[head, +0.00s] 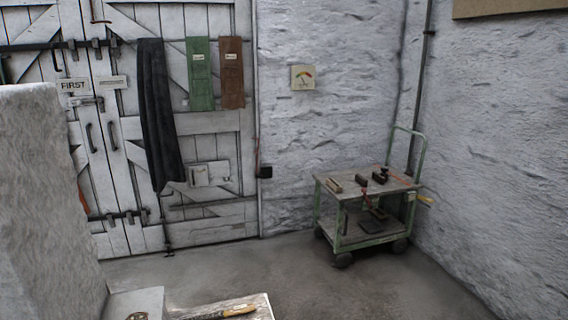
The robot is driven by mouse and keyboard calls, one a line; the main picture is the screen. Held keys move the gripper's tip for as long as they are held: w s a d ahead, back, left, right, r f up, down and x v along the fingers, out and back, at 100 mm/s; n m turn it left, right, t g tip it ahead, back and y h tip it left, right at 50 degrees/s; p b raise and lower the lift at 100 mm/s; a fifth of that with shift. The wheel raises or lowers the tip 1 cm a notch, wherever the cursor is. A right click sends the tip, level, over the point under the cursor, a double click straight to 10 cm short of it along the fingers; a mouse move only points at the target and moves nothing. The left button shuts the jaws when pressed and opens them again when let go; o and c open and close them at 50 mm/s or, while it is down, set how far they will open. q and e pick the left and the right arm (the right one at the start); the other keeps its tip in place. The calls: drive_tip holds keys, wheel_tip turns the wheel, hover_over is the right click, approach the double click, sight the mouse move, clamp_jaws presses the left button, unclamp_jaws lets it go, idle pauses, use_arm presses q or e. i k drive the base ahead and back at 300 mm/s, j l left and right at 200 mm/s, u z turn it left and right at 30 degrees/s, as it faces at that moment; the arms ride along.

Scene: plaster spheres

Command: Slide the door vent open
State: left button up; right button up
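The large white plank door (215,130) stands at the left, with diagonal braces and black iron hinges. A small pale panel (209,173) sits low on the door and looks like the vent. It is too small to tell whether it is open or shut. A dark cloth (157,110) hangs on the door just left of it. A green board (200,75) and a brown board (232,72) hang higher up. Neither of my grippers is in view.
A green trolley (367,190) with tools on top stands in the corner at right. A rough pale block (45,190) fills the left foreground. A bench top (255,307) with a yellow-handled tool is at the bottom edge. The floor (300,275) between them and the door is clear.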

sight(198, 174)
drive_tip(key=k+l, duration=0.1)
drive_tip(key=l, duration=0.15)
drive_tip(key=l+u, duration=0.15)
drive_tip(key=l, duration=1.85)
drive_tip(key=i+l+u, duration=0.15)
drive_tip(key=i+l, duration=0.75)
drive_tip(key=i+u, duration=0.25)
drive_tip(key=i, duration=2)
